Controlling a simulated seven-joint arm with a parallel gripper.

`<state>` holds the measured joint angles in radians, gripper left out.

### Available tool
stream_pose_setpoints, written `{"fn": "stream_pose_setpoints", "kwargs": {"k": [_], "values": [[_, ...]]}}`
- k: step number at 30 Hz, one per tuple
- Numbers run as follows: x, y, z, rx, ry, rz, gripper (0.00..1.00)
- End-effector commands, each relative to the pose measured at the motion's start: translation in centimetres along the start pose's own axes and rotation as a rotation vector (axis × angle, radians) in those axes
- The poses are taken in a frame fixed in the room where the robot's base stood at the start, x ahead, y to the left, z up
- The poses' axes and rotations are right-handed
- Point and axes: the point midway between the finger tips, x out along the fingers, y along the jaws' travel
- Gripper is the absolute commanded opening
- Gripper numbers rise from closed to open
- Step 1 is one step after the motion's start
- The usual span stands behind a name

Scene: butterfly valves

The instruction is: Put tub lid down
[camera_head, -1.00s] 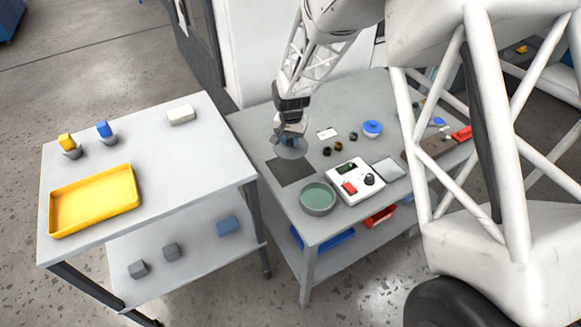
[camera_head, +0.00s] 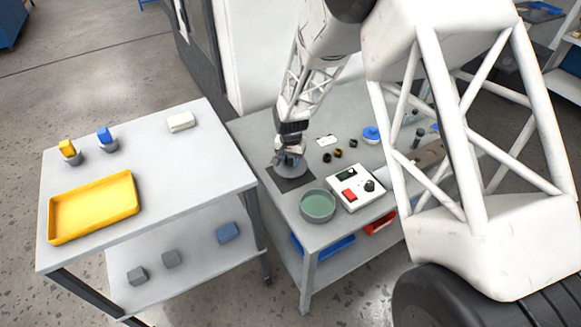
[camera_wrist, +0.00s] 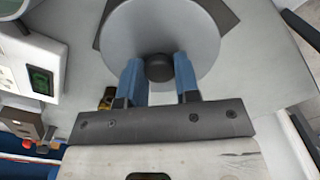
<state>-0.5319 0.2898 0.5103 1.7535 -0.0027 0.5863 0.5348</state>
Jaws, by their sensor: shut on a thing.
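The tub lid (camera_wrist: 160,28) is a round grey disc with a dark knob (camera_wrist: 158,68) at its centre, seen from above in the wrist view. My gripper (camera_wrist: 159,72) has its two blue fingers closed on the knob. In the head view the lid (camera_head: 291,171) is under my gripper (camera_head: 290,158), over the dark mat (camera_head: 293,184) on the grey table. I cannot tell whether the lid touches the mat. The round tub (camera_head: 318,205) with a green inside stands uncovered on the table, in front and right of the mat.
Several small dark fittings (camera_head: 338,154) and a blue-topped part (camera_head: 371,133) lie behind. A separate table at left holds a yellow tray (camera_head: 93,207).

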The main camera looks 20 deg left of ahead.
Motion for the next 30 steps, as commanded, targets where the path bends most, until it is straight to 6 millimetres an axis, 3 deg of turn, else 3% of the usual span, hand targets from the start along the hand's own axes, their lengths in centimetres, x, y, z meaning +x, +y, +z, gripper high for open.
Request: {"fn": "stream_pose_setpoints", "kwargs": {"k": [11, 22, 30], "values": [[0.2, 0.0, 0.0, 0.000, 0.000, 0.000, 0.06], [3.5, 0.0, 0.0, 0.000, -0.001, 0.001, 0.06], [3.9, 0.0, 0.0, 0.000, 0.000, 0.000, 0.06]]}}
